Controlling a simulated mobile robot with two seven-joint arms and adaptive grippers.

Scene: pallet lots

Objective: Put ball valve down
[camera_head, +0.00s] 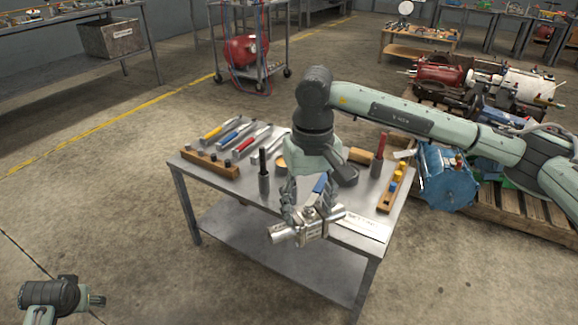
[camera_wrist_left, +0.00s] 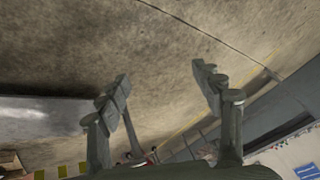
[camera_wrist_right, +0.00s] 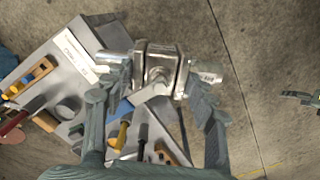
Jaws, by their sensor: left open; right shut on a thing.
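A silvery metal ball valve (camera_head: 312,229) with pipe stubs on both sides is held by my right gripper (camera_head: 310,208) in the head view. It appears near the front edge of the metal table (camera_head: 240,191); its height above the top cannot be told. In the right wrist view the valve (camera_wrist_right: 160,68) sits between the fingers of my right gripper (camera_wrist_right: 160,100), which is shut on it. My left gripper (camera_wrist_left: 162,85) is open and empty in its wrist view, with bare floor beyond it. In the head view only part of the left arm shows at the lower left.
The tabletop holds a wooden block with sockets (camera_head: 210,164), several coloured-handled tools, a dark upright cylinder (camera_head: 263,172), a wooden rack (camera_head: 392,190) and a white label card (camera_head: 363,226). A pallet (camera_head: 500,197) with machine parts stands at the right. The floor left of the table is clear.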

